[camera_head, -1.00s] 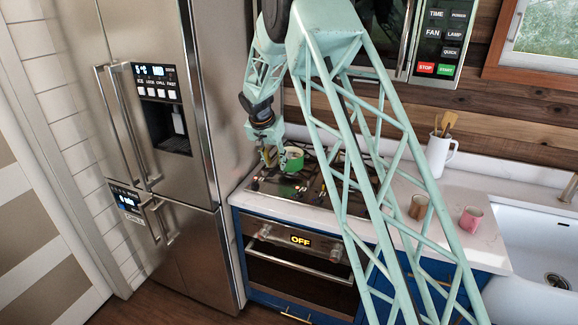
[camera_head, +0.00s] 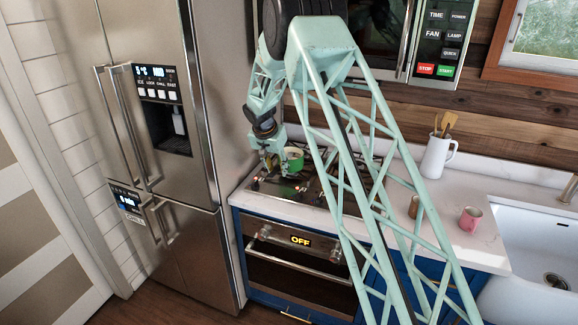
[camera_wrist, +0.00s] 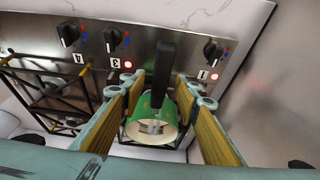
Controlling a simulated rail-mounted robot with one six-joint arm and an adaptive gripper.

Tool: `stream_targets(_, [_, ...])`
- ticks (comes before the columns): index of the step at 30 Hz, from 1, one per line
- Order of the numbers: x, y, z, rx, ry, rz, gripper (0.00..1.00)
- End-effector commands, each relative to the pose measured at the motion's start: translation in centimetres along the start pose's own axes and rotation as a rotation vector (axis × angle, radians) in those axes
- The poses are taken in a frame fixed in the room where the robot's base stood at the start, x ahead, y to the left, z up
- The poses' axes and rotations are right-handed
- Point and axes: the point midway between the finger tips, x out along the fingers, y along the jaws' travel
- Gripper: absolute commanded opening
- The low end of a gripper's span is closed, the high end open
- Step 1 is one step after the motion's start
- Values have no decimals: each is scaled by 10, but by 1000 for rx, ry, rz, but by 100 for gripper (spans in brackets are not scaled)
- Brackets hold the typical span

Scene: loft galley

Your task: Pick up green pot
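The green pot (camera_head: 293,160) sits upright on the left part of the stovetop (camera_head: 318,188). Its green side, pale inside and black handle show in the wrist view (camera_wrist: 136,128). My gripper (camera_head: 273,162) is beside the pot's left side in the head view. In the wrist view my gripper (camera_wrist: 160,88) is open, with one yellow-padded finger on each side of the pot and its handle. Gaps show between the fingers and the handle. Part of the stovetop is hidden behind my arm.
The fridge (camera_head: 165,240) stands close on the left. A microwave (camera_head: 440,40) hangs above the stove. A pink mug (camera_head: 470,219), a brown mug (camera_head: 414,207) and a white jug (camera_head: 437,157) with utensils stand on the counter to the right, by the sink (camera_head: 530,235). Stove knobs (camera_wrist: 214,50) lie ahead.

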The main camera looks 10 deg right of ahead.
Motion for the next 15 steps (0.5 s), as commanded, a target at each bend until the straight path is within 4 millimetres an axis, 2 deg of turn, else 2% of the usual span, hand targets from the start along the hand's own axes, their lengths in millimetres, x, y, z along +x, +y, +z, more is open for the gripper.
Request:
stream_targets(5, [6,0,0,0,0,0,30])
stream_targets(15, [6,0,0,0,0,0,30])
